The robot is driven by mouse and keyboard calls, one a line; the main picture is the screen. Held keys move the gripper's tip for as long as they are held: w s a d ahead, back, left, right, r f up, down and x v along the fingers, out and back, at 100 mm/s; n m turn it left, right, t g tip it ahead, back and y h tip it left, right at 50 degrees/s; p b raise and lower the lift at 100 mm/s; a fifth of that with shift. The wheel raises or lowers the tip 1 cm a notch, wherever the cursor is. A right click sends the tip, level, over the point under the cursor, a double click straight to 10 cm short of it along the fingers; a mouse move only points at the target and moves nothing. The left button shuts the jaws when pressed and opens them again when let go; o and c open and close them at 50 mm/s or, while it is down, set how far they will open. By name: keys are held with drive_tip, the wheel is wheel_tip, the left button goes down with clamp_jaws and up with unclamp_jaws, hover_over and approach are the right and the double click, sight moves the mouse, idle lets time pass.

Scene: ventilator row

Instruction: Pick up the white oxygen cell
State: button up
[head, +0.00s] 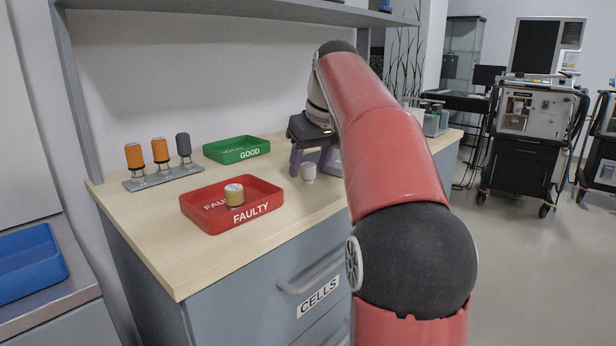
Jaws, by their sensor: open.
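The white oxygen cell (308,172) is a small pale cylinder standing upright on the wooden bench top, right of the trays. My gripper (309,168) is pointed down at it, with purple fingers and a dark body. The fingers are apart, with one to the left of the cell and the other behind or to its right. From this view I cannot tell whether either finger touches the cell. My red arm covers part of the bench to the right.
A red FAULTY tray (278,203) holds a gold-and-white cell (234,194). A green GOOD tray (258,146) stands behind it. A grey rack (134,186) with two orange cells and one grey cell stands at left. A shelf (240,14) hangs above.

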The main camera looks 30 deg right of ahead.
drive_tip(key=shift+w+f, duration=0.3)
drive_tip(key=shift+f, duration=0.35)
drive_tip(key=c, duration=1.1)
drive_tip(key=shift+o, duration=0.2)
drive_tip(key=shift+r, duration=0.1)
